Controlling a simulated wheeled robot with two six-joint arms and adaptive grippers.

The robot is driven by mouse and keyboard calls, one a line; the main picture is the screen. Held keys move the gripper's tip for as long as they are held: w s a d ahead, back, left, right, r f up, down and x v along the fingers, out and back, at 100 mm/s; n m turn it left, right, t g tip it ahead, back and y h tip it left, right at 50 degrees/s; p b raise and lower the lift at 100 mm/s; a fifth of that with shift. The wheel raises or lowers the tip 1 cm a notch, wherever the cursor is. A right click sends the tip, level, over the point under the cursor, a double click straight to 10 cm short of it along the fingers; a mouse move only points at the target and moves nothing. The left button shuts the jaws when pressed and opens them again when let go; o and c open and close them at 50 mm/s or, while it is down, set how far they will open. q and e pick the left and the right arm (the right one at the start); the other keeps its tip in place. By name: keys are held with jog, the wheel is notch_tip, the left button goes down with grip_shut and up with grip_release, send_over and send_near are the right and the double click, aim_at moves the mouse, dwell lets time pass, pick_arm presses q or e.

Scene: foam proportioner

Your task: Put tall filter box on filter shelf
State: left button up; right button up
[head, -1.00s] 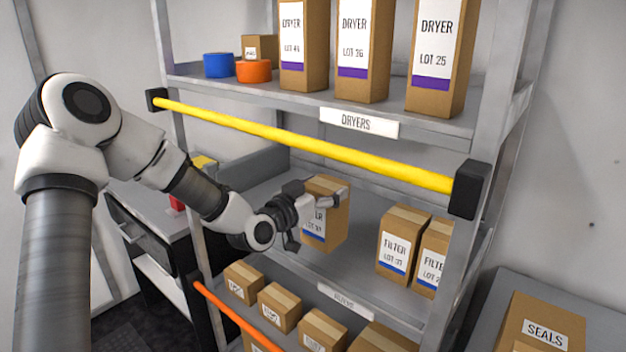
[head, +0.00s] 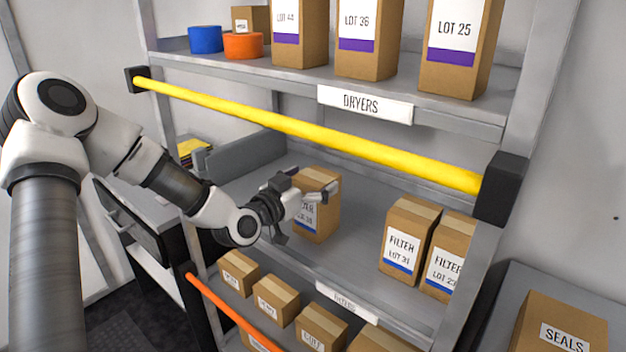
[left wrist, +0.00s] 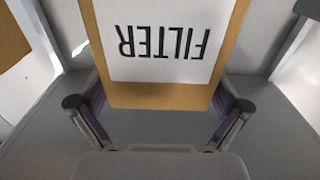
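The tall filter box (head: 322,222), brown with a white label and a blue stripe, is upright over the middle shelf, left of the other filter boxes. My left gripper (head: 308,192) is around its upper part, a finger on each side, and looks shut on it. In the left wrist view the box (left wrist: 160,95) sits between the finger pads (left wrist: 160,112), its FILTER label upside down. The filter shelf (head: 357,262) is grey, with a tag (head: 347,302) on its front edge. I cannot tell whether the box's base touches it. My right gripper is not in view.
Two filter boxes (head: 408,240) (head: 449,262) stand at the shelf's right. A yellow bar (head: 300,130) crosses above the opening, and an orange bar (head: 232,312) crosses below. Dryer boxes (head: 368,35) stand above and small boxes (head: 276,297) below. Shelf between held and standing boxes is clear.

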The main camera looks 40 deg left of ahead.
pick_arm(q)
jog(key=shift+w+f, duration=0.1)
jog(key=shift+w, duration=0.05)
jog(key=s, duration=0.2)
jog(key=s+p, duration=0.1)
jog(key=s, duration=0.2)
jog(key=shift+s+a+r+p, duration=0.2)
jog(key=shift+s+a+p, duration=0.1)
jog(key=p, duration=1.3)
send_near(303, 184)
jog(key=w, duration=0.1)
jog(key=shift+d+f, duration=0.1)
jog(key=shift+d, duration=0.15)
jog(key=shift+w, duration=0.1)
